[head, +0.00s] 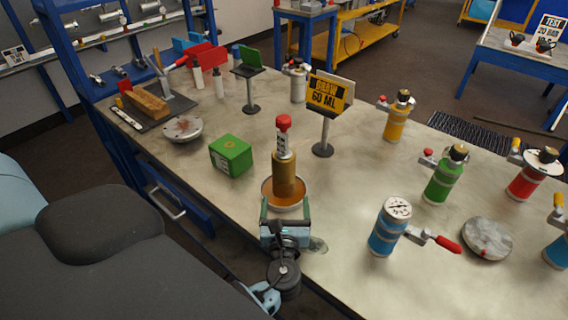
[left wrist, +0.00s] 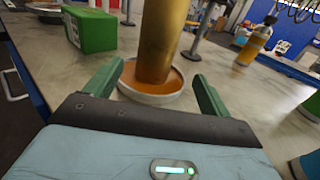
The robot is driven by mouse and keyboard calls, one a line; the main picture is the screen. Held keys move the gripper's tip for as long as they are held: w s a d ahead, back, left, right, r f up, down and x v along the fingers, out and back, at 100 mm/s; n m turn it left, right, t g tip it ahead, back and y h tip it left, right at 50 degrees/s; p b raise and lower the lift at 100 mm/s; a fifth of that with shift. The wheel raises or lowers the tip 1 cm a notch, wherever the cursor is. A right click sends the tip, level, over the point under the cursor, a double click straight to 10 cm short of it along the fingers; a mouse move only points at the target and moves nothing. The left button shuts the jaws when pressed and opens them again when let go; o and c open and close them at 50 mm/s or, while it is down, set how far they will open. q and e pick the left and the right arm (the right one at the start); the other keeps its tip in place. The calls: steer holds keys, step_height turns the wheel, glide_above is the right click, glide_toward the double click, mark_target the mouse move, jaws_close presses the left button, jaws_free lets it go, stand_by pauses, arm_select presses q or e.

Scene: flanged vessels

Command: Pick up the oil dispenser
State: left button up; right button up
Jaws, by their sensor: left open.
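The oil dispenser (head: 285,175) looks to be the amber cylinder with a pale marked neck and a red top. It stands upright in a shallow round dish (head: 270,200) with amber liquid in it. In the left wrist view the dispenser's lower body (left wrist: 162,38) rises from the dish (left wrist: 150,97), and its top is out of frame. My left gripper (head: 286,206) is open just in front of the dispenser. Its green fingers point toward the dispenser, one to each side of the dish in the left wrist view. My right gripper is not in view.
A green box (head: 231,155) is left of the dispenser. A yellow "60 ML" sign (head: 327,95) stands behind it. A blue flanged vessel (head: 387,228) with a red-handled valve is to the right. Green (head: 441,178) and yellow (head: 397,120) vessels stand farther right.

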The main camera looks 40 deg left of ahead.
mark_target(283, 187)
arm_select(q)
steer(key=shift+r, duration=0.15)
steer(key=shift+w+a, duration=0.1)
steer(key=shift+x, duration=0.9)
steer(key=shift+w+a, duration=0.35)
steer(key=shift+w, duration=0.05)
steer(key=shift+a+f+x, duration=0.1)
steer(key=shift+f+x, duration=0.1)
steer(key=shift+x, duration=0.9)
steer(key=shift+a+f+x, duration=0.1)
steer(key=shift+f+x, duration=0.05)
steer(key=shift+x, duration=0.95)
steer(key=shift+s, duration=0.15)
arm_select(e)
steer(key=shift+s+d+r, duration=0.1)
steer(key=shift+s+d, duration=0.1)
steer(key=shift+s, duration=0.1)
arm_select(q)
steer(key=shift+c, duration=0.4)
